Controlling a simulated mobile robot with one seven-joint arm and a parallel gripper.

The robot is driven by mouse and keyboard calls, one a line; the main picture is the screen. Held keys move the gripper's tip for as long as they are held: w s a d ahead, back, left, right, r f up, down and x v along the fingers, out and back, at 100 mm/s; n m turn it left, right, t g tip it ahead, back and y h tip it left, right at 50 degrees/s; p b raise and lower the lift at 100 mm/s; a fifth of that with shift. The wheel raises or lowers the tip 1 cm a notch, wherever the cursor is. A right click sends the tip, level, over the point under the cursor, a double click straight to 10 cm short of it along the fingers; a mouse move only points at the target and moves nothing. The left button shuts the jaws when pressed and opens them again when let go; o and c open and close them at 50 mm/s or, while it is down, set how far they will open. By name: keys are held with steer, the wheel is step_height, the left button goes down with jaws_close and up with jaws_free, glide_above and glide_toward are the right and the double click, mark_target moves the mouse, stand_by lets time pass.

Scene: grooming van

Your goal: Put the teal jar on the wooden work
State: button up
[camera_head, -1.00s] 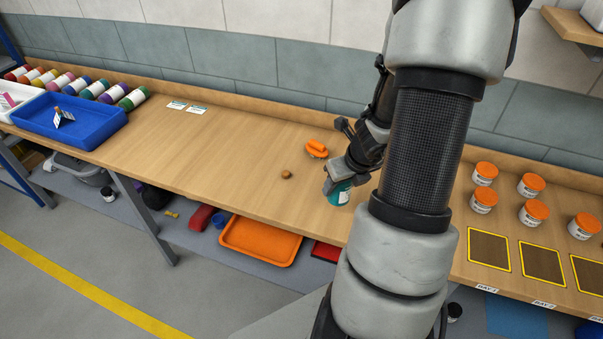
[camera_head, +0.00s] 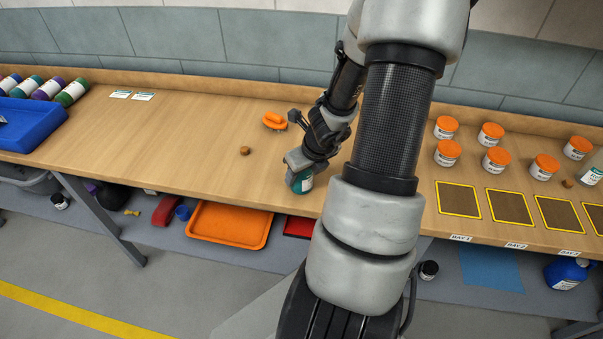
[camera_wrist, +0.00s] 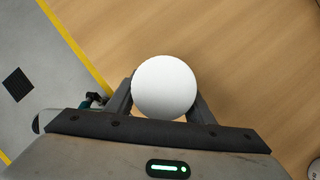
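The teal jar (camera_head: 301,184) is upright at the front part of the wooden worktop (camera_head: 190,135), left of my forearm. My gripper (camera_head: 299,165) is above it with the fingers around its top. In the wrist view the jar's round white lid (camera_wrist: 164,88) sits between the two fingers, which touch or nearly touch it on both sides. The lid hides the jar's body there. I cannot tell whether the jar's base touches the wood.
An orange-handled item (camera_head: 274,121) and a small brown block (camera_head: 245,151) lie left of my gripper. Several orange-lidded jars (camera_head: 447,152) stand right, behind yellow-edged pads (camera_head: 458,200). A blue tray (camera_head: 40,130) is far left. The worktop's left middle is clear.

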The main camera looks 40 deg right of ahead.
steer(key=o, duration=0.4)
steer(key=shift+o, duration=0.2)
steer(key=shift+r+p, duration=0.4)
steer(key=p+v, duration=0.5)
steer(key=v, duration=0.6)
steer(key=shift+s+r, duration=0.15)
steer(key=shift+r, duration=0.05)
